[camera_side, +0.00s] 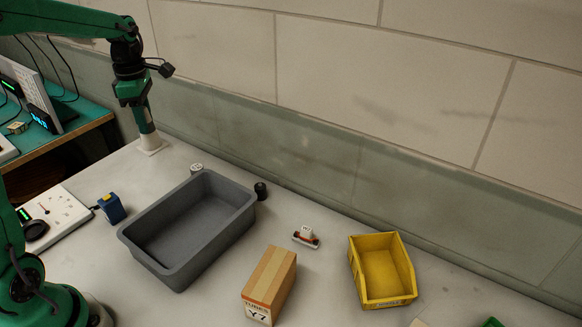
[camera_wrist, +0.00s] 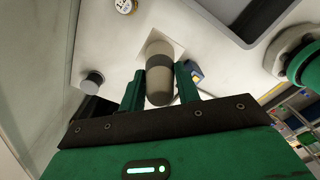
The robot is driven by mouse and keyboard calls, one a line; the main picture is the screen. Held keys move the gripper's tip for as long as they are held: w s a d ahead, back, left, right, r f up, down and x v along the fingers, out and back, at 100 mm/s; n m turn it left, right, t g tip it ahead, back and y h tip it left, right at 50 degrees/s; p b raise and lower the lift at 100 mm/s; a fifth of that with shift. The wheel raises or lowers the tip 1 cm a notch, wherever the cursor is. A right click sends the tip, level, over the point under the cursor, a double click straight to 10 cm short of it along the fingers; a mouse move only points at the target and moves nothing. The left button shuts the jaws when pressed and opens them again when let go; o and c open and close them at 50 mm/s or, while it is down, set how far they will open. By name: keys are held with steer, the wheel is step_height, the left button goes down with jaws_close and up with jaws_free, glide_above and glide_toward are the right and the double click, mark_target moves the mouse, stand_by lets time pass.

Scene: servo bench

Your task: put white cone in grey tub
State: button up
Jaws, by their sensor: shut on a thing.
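The white cone (camera_side: 152,143) has a square white base and a grey band. It is upright at the back left of the bench in the side view. My gripper (camera_side: 146,118) reaches down from above and is shut on its upper part. In the wrist view the rounded tip of the cone (camera_wrist: 159,88) shows between the two fingers of my gripper (camera_wrist: 159,92). I cannot tell whether the base touches the bench. The grey tub (camera_side: 213,246) stands in front and to the right of the cone, and looks empty. Part of it shows in the wrist view (camera_wrist: 250,22).
A white cylinder (camera_side: 197,168) and a black one (camera_side: 261,190) stand behind the tub. A blue box (camera_side: 112,208) is left of it. A carton (camera_side: 270,284), a small red-and-white object (camera_side: 306,236) and a yellow bin (camera_side: 382,274) are to the right. The wall runs close behind.

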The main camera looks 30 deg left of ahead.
steer(key=s+d, duration=0.3)
steer(key=d, duration=0.6)
steer(key=s+d, duration=0.3)
steer(key=d, duration=0.6)
steer(key=shift+w+a+f, duration=0.1)
steer(key=shift+f, duration=7.65)
steer(key=shift+f, duration=0.15)
steer(key=o, duration=1)
step_height(320, 180, up, 12)
steer(key=shift+r, duration=0.2)
